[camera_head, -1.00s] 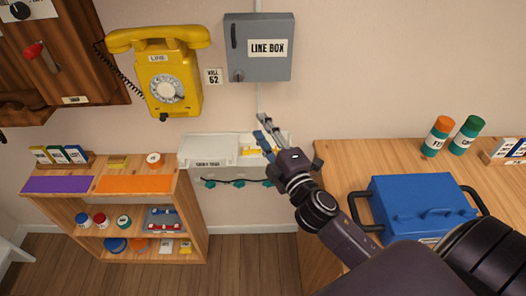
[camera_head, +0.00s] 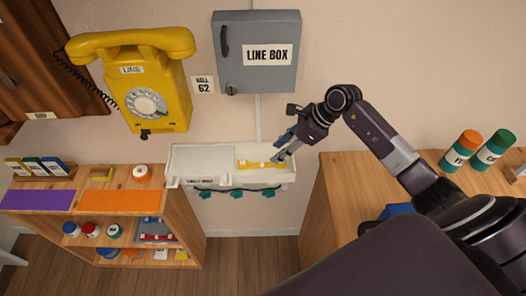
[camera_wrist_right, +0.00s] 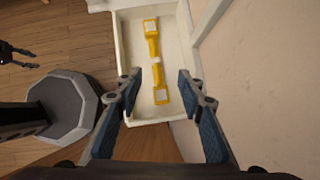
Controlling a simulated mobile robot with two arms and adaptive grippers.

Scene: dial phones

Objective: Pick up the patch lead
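The patch lead appears to be the yellow piece (camera_head: 258,164) in the open right part of the white wall trough (camera_head: 200,166). In the right wrist view the yellow lead (camera_wrist_right: 152,45) lies lengthwise in the trough (camera_wrist_right: 122,50), with a pale block at each end and a pale middle. My right gripper (camera_head: 284,148) is above the trough's right end. In the wrist view the right gripper (camera_wrist_right: 160,90) is open, its fingers on either side of the lead's near end, apparently not touching it. My left gripper (camera_wrist_right: 22,58) shows small at the wrist view's left edge, its fingers apart.
A yellow dial phone (camera_head: 145,85) and grey line box (camera_head: 256,50) hang above the trough. Teal hooks with a dark cord (camera_head: 236,194) sit below it. A wooden shelf (camera_head: 178,215) stands left, a wooden table (camera_head: 335,185) right, with a blue case (camera_head: 397,210) partly behind my arm.

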